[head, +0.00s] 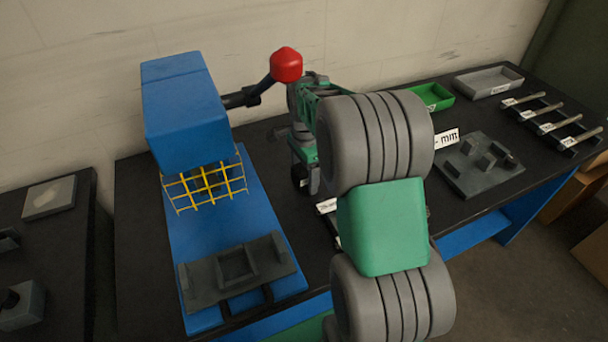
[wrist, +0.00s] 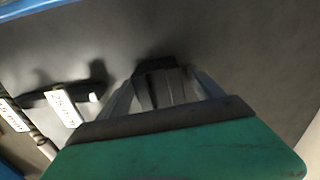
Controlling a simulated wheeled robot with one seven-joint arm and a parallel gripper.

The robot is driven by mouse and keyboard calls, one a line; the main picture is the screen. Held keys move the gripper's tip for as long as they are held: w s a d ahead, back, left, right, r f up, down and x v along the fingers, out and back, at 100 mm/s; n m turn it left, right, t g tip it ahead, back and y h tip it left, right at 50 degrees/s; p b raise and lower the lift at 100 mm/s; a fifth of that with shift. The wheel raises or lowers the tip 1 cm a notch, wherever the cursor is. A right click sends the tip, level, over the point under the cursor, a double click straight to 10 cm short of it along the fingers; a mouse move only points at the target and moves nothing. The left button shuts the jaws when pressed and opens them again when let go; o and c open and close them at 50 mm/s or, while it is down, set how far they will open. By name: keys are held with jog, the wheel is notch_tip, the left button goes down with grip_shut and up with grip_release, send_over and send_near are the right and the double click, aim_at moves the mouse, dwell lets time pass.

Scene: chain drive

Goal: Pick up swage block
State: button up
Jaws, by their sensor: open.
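My gripper (wrist: 160,82) is open in the wrist view, with one grey finger on each side of a dark, ridged block (wrist: 157,90). This block looks like the swage block, though I cannot be sure; its lower part is hidden by my green gripper body. I cannot tell whether the fingers touch it. In the head view my gripper (head: 304,178) points down over the black bench top, behind my large grey and green arm links. The block is not clearly seen there.
A blue press (head: 185,110) with a yellow guard (head: 205,185) stands left of my gripper. A red knob (head: 286,64) on a dark lever rises close behind it. Green (head: 432,97) and grey (head: 490,82) trays, a dark fixture plate (head: 480,165) and labelled rods (head: 555,122) lie right.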

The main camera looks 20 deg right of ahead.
jog(key=shift+c, duration=0.5)
grip_shut()
jog(key=shift+w+r, duration=0.1)
dwell(0.4)
